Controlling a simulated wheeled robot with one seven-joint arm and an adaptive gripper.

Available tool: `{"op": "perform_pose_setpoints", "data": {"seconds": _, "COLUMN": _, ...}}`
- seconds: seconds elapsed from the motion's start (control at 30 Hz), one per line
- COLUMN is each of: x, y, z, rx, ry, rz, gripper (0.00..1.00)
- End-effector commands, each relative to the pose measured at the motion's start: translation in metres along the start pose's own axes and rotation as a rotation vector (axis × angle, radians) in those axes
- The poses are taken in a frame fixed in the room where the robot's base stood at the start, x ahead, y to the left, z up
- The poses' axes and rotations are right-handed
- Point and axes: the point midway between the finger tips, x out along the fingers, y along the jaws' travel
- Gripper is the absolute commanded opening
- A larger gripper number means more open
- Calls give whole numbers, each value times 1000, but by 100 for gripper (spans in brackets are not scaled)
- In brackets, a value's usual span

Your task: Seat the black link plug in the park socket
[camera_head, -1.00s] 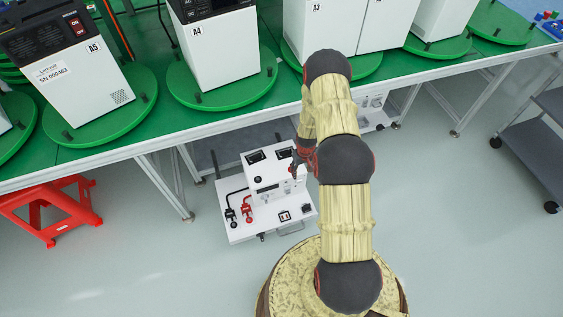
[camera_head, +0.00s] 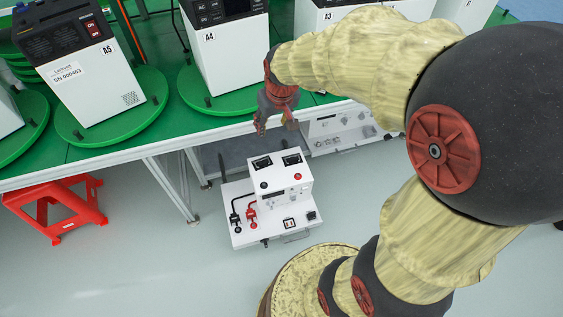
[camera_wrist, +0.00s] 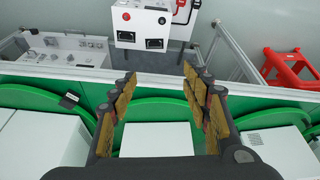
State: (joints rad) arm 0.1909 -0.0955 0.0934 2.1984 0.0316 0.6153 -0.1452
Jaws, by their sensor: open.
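A white instrument box (camera_head: 280,184) stands on a white base (camera_head: 268,238) on the floor in front of the bench. Beside its left side, a black plug with a black lead (camera_head: 235,218) stands next to a red plug (camera_head: 251,214). I cannot tell for certain which part is the link plug or the park socket; a small black block (camera_head: 311,215) and a white-framed fitting (camera_head: 289,223) sit at the base's front right. My gripper (camera_head: 277,122) is open and empty, above and behind the box. The wrist view shows its spread fingers (camera_wrist: 157,84) with the white box (camera_wrist: 140,24) beyond them.
The green bench (camera_head: 130,148) carries white units on green turntables, including the A4 unit (camera_head: 228,55). A red stool (camera_head: 58,205) stands at the left. Another white panel unit (camera_head: 340,130) sits under the bench edge.

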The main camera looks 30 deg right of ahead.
Motion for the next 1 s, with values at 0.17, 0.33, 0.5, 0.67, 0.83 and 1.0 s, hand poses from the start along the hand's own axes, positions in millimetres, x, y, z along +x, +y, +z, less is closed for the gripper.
{"op": "perform_pose_setpoints", "data": {"seconds": 0.17, "x": -69, "y": -29, "z": 36, "rx": -24, "ry": 58, "rz": -12, "gripper": 48}}
{"op": "perform_pose_setpoints", "data": {"seconds": 0.33, "x": -117, "y": -50, "z": 80, "rx": -40, "ry": 104, "rz": -25, "gripper": 48}}
{"op": "perform_pose_setpoints", "data": {"seconds": 0.5, "x": -147, "y": -62, "z": 123, "rx": -52, "ry": 140, "rz": -38, "gripper": 48}}
{"op": "perform_pose_setpoints", "data": {"seconds": 0.67, "x": -159, "y": -66, "z": 147, "rx": -58, "ry": 158, "rz": -46, "gripper": 48}}
{"op": "perform_pose_setpoints", "data": {"seconds": 0.83, "x": -162, "y": -67, "z": 155, "rx": -58, "ry": 162, "rz": -49, "gripper": 48}}
{"op": "perform_pose_setpoints", "data": {"seconds": 1.0, "x": -162, "y": -67, "z": 154, "rx": -57, "ry": 162, "rz": -48, "gripper": 48}}
